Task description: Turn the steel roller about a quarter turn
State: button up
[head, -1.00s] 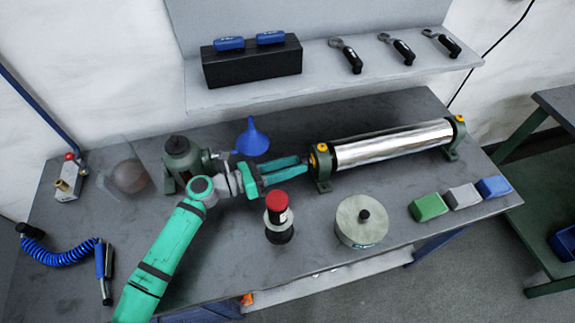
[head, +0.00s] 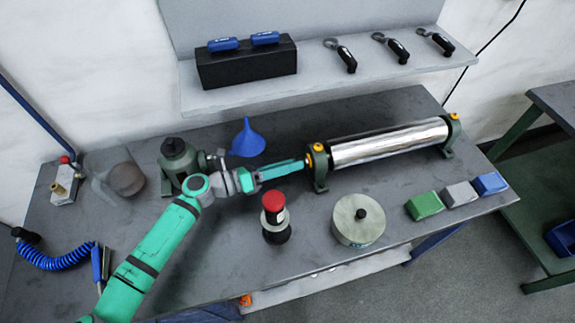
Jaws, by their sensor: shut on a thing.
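The steel roller (head: 388,143) is a shiny cylinder lying across the right half of the bench, held between two dark green bearing stands with yellow caps. My gripper (head: 301,164) reaches in from the left at the roller's left end. Its teal fingers lie close together, shut at the left bearing stand (head: 319,168), where the roller's end shaft would be. The shaft itself is hidden by the fingers and too small to make out.
A blue funnel (head: 247,140) and a green machine (head: 179,163) are close to my wrist. Green, grey and blue blocks (head: 460,194) lie at the right.

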jog(key=shift+s+d, duration=0.15)
jog(key=o, duration=0.9)
jog(key=shift+o, duration=0.7)
jog(key=shift+w, duration=0.2)
jog(key=v, duration=1)
jog(key=shift+s+a, duration=0.15)
jog(key=shift+a, duration=0.35)
